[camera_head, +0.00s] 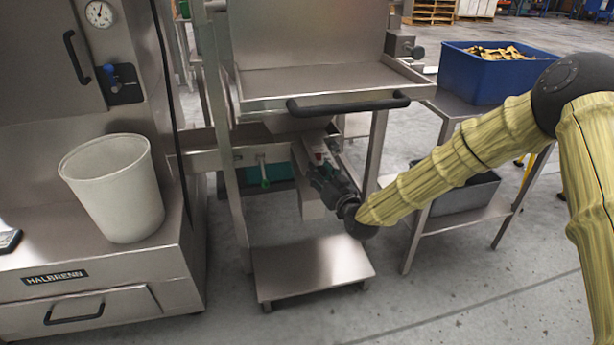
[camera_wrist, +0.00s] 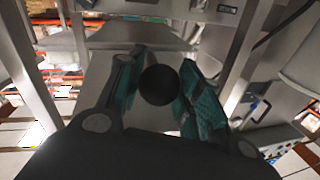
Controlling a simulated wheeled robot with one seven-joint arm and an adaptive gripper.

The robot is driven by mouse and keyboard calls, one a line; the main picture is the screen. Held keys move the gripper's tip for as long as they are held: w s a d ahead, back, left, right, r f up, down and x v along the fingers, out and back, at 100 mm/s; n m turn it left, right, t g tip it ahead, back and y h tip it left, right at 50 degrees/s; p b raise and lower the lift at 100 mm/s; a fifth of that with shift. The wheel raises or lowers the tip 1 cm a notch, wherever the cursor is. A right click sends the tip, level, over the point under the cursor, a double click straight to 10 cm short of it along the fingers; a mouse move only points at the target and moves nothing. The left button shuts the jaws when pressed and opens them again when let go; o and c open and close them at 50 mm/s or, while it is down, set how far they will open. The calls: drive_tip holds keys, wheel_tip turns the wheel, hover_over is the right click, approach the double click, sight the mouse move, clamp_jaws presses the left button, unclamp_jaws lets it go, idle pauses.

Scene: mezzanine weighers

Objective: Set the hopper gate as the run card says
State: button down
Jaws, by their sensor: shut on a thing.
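The steel hopper frame (camera_head: 310,80) stands in the middle of the head view, with a tray and a black bar handle (camera_head: 348,105) at its front. My gripper (camera_head: 318,162) reaches in from the right, under the hopper. In the wrist view, my gripper (camera_wrist: 159,88) has its teal-padded fingers on either side of a black round knob (camera_wrist: 159,85) and is shut on it. The knob is hidden by my gripper in the head view. I cannot tell how the gate is set. No run card can be made out.
A cream bucket (camera_head: 115,188) stands on the steel machine at left, below a dial gauge (camera_head: 99,13). A small green-ended lever (camera_head: 263,172) is left of my gripper. A low steel platform (camera_head: 312,265) lies below. A blue bin (camera_head: 490,72) stands on the right table.

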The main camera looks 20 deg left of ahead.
drive_tip(key=c, duration=1)
unclamp_jaws()
drive_tip(key=shift+o, duration=0.2)
drive_tip(key=shift+d, duration=0.1)
drive_tip(key=v, duration=1.2)
drive_tip(key=shift+f, duration=0.1)
